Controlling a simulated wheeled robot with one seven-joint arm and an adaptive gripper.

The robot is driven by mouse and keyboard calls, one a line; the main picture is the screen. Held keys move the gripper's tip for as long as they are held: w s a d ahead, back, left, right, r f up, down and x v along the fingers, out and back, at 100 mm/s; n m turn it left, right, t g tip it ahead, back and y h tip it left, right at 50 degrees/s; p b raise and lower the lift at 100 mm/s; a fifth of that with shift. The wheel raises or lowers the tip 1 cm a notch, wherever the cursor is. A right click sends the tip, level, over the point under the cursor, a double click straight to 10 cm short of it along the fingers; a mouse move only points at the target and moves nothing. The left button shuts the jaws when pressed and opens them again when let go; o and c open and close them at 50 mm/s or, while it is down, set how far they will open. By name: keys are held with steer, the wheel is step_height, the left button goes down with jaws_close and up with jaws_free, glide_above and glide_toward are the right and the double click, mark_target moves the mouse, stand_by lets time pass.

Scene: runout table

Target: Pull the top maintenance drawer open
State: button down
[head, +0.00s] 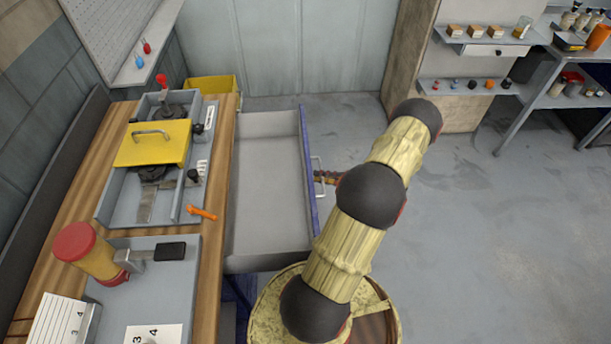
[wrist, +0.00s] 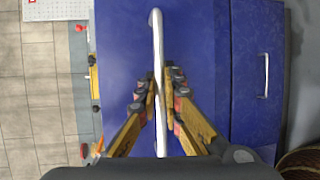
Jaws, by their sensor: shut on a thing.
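The top maintenance drawer (head: 268,190) stands far out from under the wooden bench in the head view. Its grey inside shows bare and empty, and its blue front faces right. A pale bar handle (head: 321,163) is on that front. My gripper (head: 325,177) is at the handle, partly hidden by my arm. In the wrist view my gripper (wrist: 163,95) has its fingers on both sides of the white handle (wrist: 158,45), shut on it. The blue drawer front (wrist: 120,55) fills the middle of that view.
Another blue drawer front (wrist: 252,60) with its own handle (wrist: 265,75) shows beside it. Open grey floor (head: 480,240) lies to the right.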

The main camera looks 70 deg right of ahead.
steer(key=shift+s+d+f, duration=0.1)
steer(key=shift+s+d, duration=0.2)
steer(key=shift+s, duration=0.35)
steer(key=c, duration=1.9)
jaws_free()
steer(key=s, duration=0.4)
steer(key=s+r, duration=0.1)
steer(key=s, duration=0.3)
steer(key=s+d+r, duration=0.1)
steer(key=s, duration=0.2)
steer(key=shift+s+r, duration=0.1)
steer(key=shift+s, duration=0.3)
